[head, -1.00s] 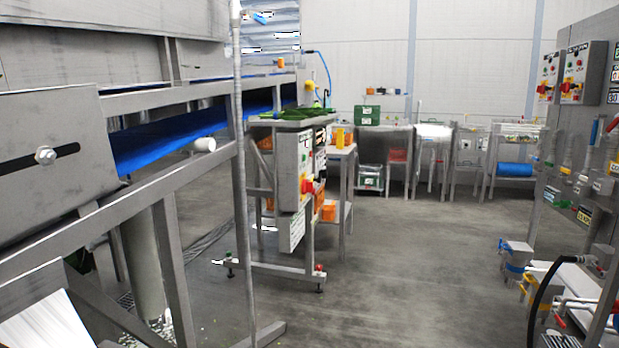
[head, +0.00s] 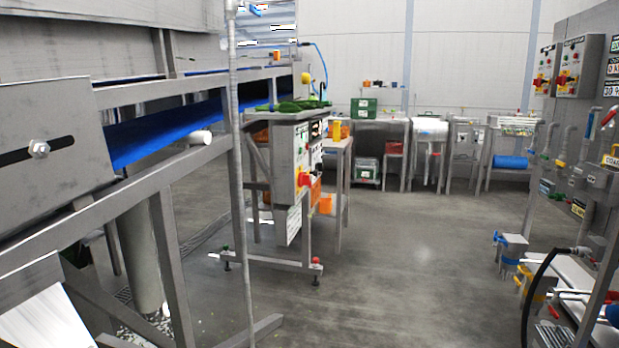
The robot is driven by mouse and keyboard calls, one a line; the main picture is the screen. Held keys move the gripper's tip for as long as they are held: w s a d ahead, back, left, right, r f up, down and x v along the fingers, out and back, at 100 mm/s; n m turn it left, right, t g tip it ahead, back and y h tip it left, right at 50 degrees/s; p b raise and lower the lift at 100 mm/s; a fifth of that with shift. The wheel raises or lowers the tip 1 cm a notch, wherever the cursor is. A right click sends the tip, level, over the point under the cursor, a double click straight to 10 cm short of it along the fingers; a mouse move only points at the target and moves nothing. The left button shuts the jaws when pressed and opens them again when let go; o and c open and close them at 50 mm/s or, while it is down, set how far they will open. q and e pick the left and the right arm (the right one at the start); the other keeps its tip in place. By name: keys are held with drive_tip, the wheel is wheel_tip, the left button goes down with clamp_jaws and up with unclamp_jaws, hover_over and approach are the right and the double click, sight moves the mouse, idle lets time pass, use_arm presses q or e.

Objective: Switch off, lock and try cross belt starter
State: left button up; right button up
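No gripper of mine is clearly in view. Two grey starter boxes with red rotary handles on yellow plates hang on the right wall: a nearer one (head: 579,66) and one just left of it (head: 545,70). Their labels are too small to read, so I cannot tell which belongs to the cross belt. A further control box (head: 303,170) with a red and yellow switch is fixed to the stand in the middle. The handle positions cannot be made out. I see no lock for certain.
A blue conveyor belt (head: 170,129) in a grey frame fills the left. A thin upright post (head: 238,180) stands before it. Pipes and valves (head: 511,250) line the right. Benches (head: 430,130) stand along the back wall. The grey floor (head: 400,250) between is clear.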

drive_tip(key=shift+c, duration=0.5)
clamp_jaws()
idle(1.2)
